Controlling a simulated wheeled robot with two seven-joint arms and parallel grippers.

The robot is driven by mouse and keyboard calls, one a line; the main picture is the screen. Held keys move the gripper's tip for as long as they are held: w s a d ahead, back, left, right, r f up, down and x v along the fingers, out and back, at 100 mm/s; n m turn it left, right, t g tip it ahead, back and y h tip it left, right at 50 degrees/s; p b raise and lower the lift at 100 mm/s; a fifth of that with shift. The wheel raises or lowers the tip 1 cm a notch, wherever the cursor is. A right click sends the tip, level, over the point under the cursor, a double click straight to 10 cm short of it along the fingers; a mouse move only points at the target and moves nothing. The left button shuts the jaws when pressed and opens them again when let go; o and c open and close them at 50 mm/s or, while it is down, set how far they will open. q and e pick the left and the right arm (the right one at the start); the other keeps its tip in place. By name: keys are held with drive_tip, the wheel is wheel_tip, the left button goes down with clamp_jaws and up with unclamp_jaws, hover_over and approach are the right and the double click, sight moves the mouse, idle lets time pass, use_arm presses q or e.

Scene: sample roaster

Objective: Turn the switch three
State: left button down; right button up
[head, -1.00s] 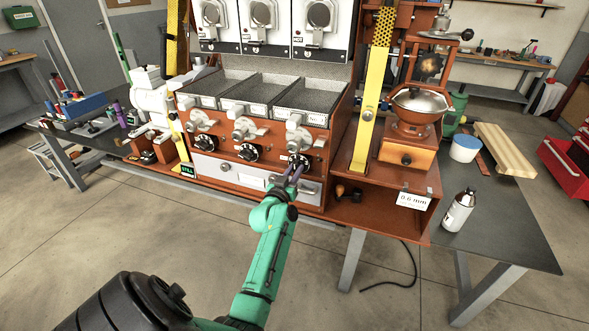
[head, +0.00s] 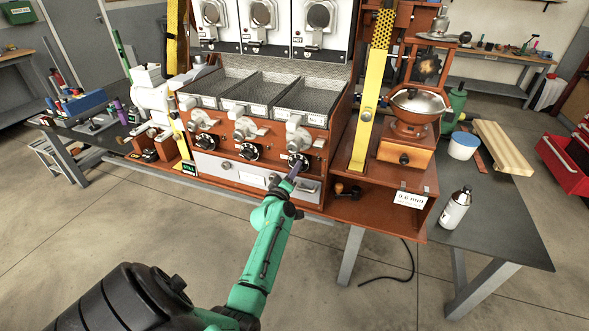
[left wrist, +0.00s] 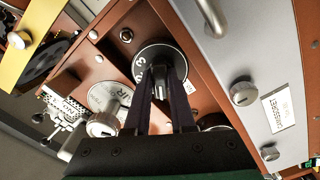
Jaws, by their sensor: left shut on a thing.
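Three black rotary switches with white-marked dials sit in a row on the brown front panel of the roaster. The left one (head: 207,144) and the middle one (head: 250,152) stand free. The rightmost, switch three (head: 299,160), has my left gripper (head: 292,172) at it. In the left wrist view, the fingers of my left gripper (left wrist: 161,92) stand on both sides of the black knob of switch three (left wrist: 161,64) and are shut on it. The fingers hide part of the dial. My right gripper is not in view.
Above the switches are silver valve handles (head: 298,136) and grey trays (head: 313,98). Below is a grey drawer (head: 238,176) with knobs and a bar handle. The floor in front is clear.

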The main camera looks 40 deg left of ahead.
use_arm(q)
drive_tip(key=shift+n, duration=0.9)
drive_tip(key=c, duration=0.8)
unclamp_jaws()
drive_tip(key=shift+o, duration=0.2)
drive_tip(key=v, duration=1.4)
drive_tip(key=shift+s+b, duration=0.3)
drive_tip(key=shift+b, duration=0.1)
drive_tip(key=shift+d+f, duration=0.1)
drive_tip(key=shift+d, duration=0.05)
